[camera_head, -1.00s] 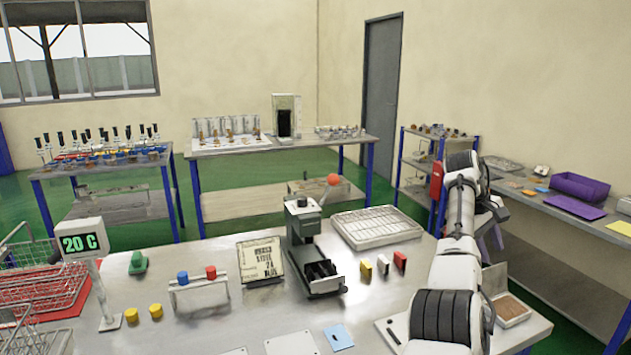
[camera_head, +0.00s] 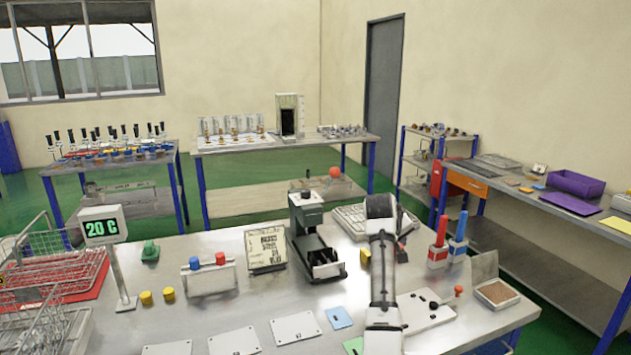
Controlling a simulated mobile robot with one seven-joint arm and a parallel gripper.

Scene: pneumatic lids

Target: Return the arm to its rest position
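My arm (camera_head: 384,285) rises from the bottom edge, right of the middle, over the front workbench (camera_head: 515,318). Its dark upper joint (camera_head: 379,206) stands in front of the wire-like tray (camera_head: 350,219) and hides part of it. The links beyond that joint are mostly hidden behind it. I cannot make out my gripper or its fingers, nor anything held.
A grey press-like device (camera_head: 318,250) stands left of my arm. Red and blue bottles (camera_head: 438,245) and a small brown-filled tray (camera_head: 498,294) stand to its right. Flat white plates (camera_head: 295,328) lie at the front. Wire baskets (camera_head: 40,275) are at far left.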

